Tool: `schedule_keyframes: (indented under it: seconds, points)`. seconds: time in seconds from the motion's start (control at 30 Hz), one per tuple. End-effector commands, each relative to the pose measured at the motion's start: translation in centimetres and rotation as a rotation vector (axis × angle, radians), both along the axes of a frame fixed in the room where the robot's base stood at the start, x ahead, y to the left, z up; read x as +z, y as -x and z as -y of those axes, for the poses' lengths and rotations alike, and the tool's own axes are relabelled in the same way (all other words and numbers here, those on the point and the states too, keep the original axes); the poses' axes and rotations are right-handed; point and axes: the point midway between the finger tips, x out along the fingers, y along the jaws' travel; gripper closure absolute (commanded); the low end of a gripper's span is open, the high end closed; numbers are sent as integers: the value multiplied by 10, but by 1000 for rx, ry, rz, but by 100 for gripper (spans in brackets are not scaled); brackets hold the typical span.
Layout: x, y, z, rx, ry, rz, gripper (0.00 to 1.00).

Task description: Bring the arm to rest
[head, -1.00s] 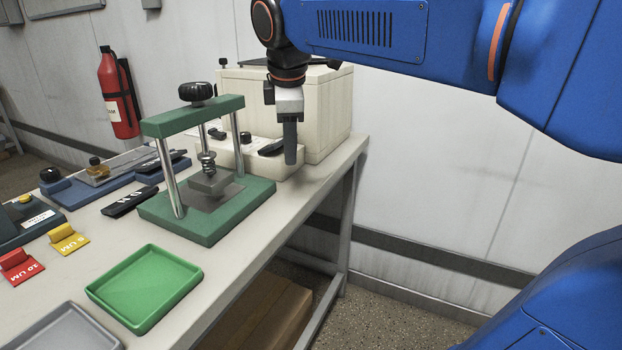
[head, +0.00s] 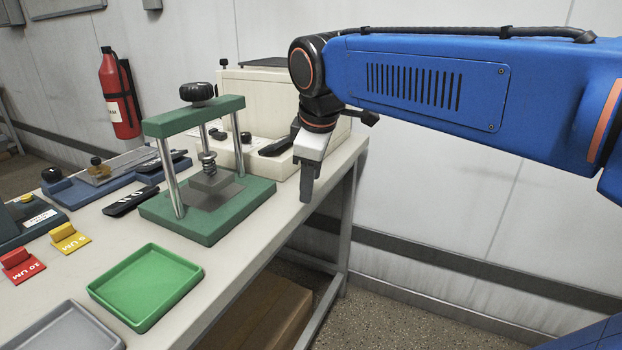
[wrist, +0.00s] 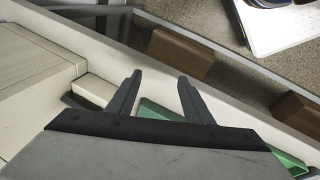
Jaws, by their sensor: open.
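My gripper (head: 307,184) points down at the right edge of the bench, to the right of the green press. In the wrist view my gripper (wrist: 158,88) shows two dark fingers spread apart with nothing between them. My blue arm reaches in from the right of the head view, with its forearm nearly level.
The green press (head: 222,226) stands on the bench (head: 240,268), left of my gripper. A cream box (head: 260,95) is behind it. A green tray (head: 146,285) and a grey tray (head: 70,335) lie in front. Open floor (head: 385,325) lies right of the bench.

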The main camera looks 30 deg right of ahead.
Motion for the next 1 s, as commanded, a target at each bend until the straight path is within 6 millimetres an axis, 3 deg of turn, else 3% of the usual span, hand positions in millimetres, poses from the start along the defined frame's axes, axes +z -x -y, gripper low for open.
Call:
schedule_keyframes:
  seconds: [0.3, 0.43, 0.57, 0.8, 1.0]
  points:
    - [0, 1, 0, -3, -1, 0, 54]
    - [-13, 13, 2, -62, -31, 10, 54]
    - [-45, 43, 7, -214, -106, 33, 54]
    - [-121, 103, 12, -558, -277, 77, 54]
    - [-159, 129, 13, -731, -366, 95, 54]
